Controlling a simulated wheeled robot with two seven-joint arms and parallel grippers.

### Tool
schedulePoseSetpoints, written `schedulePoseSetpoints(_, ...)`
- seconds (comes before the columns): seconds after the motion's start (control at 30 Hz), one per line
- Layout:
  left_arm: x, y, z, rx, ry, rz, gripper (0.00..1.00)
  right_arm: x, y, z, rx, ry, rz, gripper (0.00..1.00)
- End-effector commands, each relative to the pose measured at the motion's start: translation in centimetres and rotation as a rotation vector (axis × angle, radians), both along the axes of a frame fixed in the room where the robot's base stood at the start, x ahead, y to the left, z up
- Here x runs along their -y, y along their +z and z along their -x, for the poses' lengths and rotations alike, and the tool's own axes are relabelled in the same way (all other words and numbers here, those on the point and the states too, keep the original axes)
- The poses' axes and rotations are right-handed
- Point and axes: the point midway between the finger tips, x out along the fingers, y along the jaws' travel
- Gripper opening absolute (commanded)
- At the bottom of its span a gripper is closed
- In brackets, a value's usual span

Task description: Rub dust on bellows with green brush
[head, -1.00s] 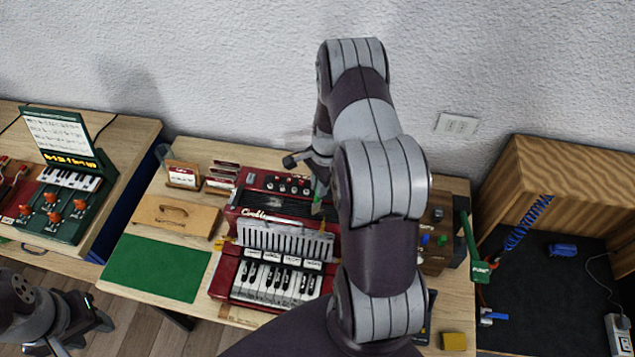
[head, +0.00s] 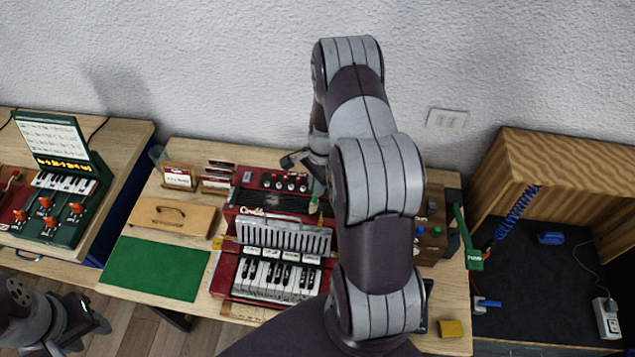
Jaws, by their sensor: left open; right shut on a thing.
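The red accordion (head: 228,272) lies on the wooden table, its piano keys toward me. My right gripper (head: 312,180) is mostly hidden behind that arm, above the accordion's far part. Contact and dust cannot be made out. My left gripper (head: 92,318) is open and empty at the lower left, off the table.
A green mat (head: 153,268) and a wooden board with a handle (head: 172,215) lie left of the accordion. Small card stands (head: 180,176) are behind them. A green tool (head: 468,240) is at the table's right edge. A yellow block (head: 451,328) sits at the front right.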

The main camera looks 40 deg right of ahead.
Motion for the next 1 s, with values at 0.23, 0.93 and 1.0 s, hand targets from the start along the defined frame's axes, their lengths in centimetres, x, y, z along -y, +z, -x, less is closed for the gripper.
schedulePoseSetpoints(0.23,0.0,2.4,0.0,0.000,0.000,0.000,0.43,0.2,3.2,-0.2,0.006,0.004,0.004,0.00)
schedulePoseSetpoints(0.93,0.0,5.1,0.0,0.000,0.000,0.000,0.43,0.4,6.9,-0.3,0.007,0.013,0.004,0.00)
schedulePoseSetpoints(1.0,0.0,5.1,0.0,0.000,0.000,0.000,0.43,0.4,6.9,-0.3,0.007,0.013,0.004,0.00)
